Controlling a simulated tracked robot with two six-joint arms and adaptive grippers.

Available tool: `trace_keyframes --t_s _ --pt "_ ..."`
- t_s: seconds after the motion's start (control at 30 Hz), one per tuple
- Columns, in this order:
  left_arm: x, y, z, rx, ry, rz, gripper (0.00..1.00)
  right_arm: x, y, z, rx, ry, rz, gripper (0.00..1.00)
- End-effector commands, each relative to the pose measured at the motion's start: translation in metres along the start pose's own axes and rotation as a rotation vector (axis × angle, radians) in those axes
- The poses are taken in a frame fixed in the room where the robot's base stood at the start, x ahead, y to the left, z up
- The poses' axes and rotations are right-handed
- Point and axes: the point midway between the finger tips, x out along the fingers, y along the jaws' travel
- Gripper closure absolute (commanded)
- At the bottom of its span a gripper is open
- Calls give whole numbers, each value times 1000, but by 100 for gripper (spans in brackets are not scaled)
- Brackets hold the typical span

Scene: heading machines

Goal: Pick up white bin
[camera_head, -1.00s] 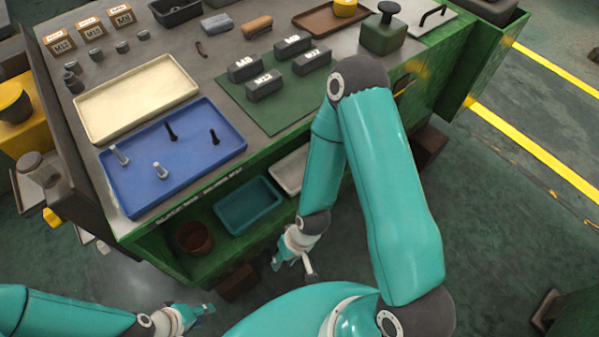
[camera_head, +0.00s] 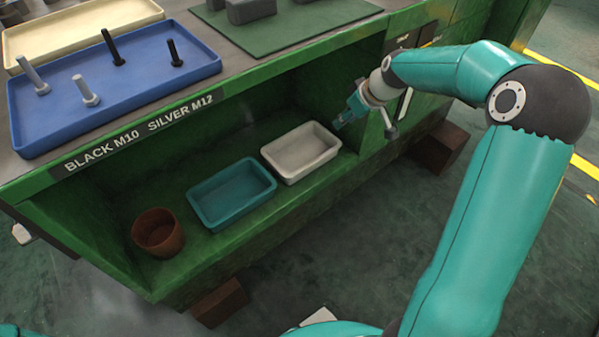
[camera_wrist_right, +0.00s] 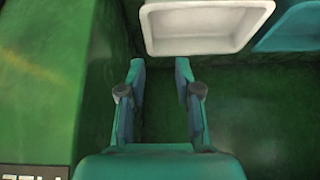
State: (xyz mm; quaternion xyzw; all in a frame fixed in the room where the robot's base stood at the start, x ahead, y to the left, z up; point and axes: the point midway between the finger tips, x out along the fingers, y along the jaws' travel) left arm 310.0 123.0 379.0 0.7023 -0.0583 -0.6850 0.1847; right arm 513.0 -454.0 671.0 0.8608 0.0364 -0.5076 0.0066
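The white bin (camera_head: 301,152) sits on the green lower shelf of the bench, at the right of the row there. It is an empty, shallow rectangular tray. My right gripper (camera_head: 342,121) is at the shelf opening, just to the right of the bin and apart from it. In the right wrist view the gripper (camera_wrist_right: 158,75) is open, with nothing between its fingers. The white bin (camera_wrist_right: 203,45) shows ahead of the fingertips in that view, slightly right of centre. My left gripper is not in view.
A teal bin (camera_head: 231,194) stands close left of the white bin, and a brown pot (camera_head: 158,233) farther left. The shelf's side wall (camera_head: 372,110) is close to my right gripper. A blue tray (camera_head: 110,112) with bolts lies on the bench top above.

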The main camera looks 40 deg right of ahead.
Motion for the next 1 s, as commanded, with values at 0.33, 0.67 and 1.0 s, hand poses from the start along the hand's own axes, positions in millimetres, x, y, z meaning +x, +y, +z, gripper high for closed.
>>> trace_keyframes --t_s 0.33,0.67,1.0 --pt "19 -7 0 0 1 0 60 20 14 1 -20 11 16 67" --pt "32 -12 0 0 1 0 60 88 16 -1 -19 13 18 67" --pt "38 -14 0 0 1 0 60 114 17 -2 -20 14 18 67"
